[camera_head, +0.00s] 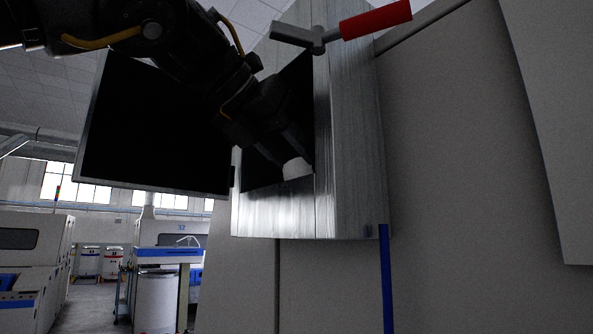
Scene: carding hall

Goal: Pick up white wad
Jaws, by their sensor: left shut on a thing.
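A small white wad (297,169) shows at the lower edge of the dark opening in a metal cabinet. My left arm reaches in from the upper left, in front of the cabinet. My left gripper (292,150) is shut on the white wad, and its fingers cover the wad's upper part. My right gripper is not in view.
The metal cabinet (350,150) has a dark door (150,125) swung out to the left. A red-handled lever (375,20) juts out above. A blue post (386,280) stands below. Grey panels fill the right side. Machines and a white can (156,302) stand farther back at left.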

